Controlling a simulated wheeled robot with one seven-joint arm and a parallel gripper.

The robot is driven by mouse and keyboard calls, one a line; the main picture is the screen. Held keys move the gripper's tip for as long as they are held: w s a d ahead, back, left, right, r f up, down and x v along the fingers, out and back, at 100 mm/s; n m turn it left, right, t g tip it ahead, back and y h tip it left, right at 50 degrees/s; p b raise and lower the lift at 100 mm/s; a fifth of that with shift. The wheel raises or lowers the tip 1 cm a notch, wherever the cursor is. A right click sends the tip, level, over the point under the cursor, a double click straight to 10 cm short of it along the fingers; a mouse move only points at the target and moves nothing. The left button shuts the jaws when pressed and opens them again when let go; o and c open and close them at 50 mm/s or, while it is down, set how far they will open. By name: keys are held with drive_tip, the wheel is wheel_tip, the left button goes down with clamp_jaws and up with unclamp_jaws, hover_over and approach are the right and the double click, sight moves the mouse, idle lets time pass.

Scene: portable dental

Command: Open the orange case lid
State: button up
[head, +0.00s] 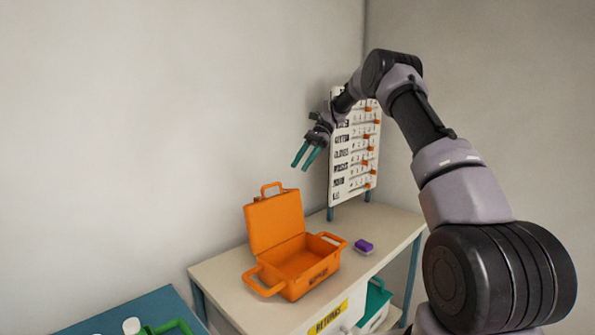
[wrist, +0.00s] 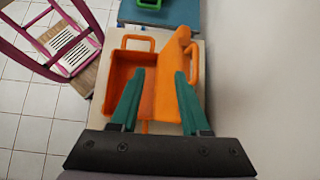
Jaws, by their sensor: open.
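The orange case (head: 310,285) stands on the cream table and its inside looks empty. Its lid (head: 275,221) is up, leaning back a little toward the wall, with a handle loop on its top edge. In the wrist view the open case body (wrist: 120,72) lies to the left and the lid (wrist: 168,85) to the right of it. My gripper (head: 306,157) is open and empty, above the lid and apart from it in the head view. In the wrist view its green fingers (wrist: 158,85) overlap the case from above and hide part of it.
A purple block (head: 364,246) lies right of the case on the cream table (head: 225,273). A white board with orange pegs (head: 354,150) stands behind. A blue table (head: 150,312) is at the lower left. A magenta frame (wrist: 45,40) stands on the tiled floor.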

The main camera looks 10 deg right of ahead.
drive_tip(key=shift+c, duration=1.2)
drive_tip(key=shift+a+n, duration=0.2)
drive_tip(key=shift+n, duration=0.2)
clamp_jaws()
drive_tip(key=w+a+r+n+t+h, duration=0.25)
drive_tip(key=a+n+t, duration=0.2)
drive_tip(key=n, duration=0.35)
drive_tip(key=w+a+r+n+t+h, duration=0.1)
drive_tip(key=w+a+n+t+h, duration=0.2)
drive_tip(key=a+n, duration=0.45)
wheel_tip(320, 180, down, 10)
drive_tip(key=w+n, duration=0.2)
drive_tip(key=shift+s+d+r+m, duration=0.15)
drive_tip(key=shift+s+d, duration=0.3)
drive_tip(key=shift+s, duration=0.4)
drive_tip(key=shift+s+d+r+m, duration=0.1)
drive_tip(key=shift+s+d, duration=0.35)
drive_tip(key=shift+s, duration=0.4)
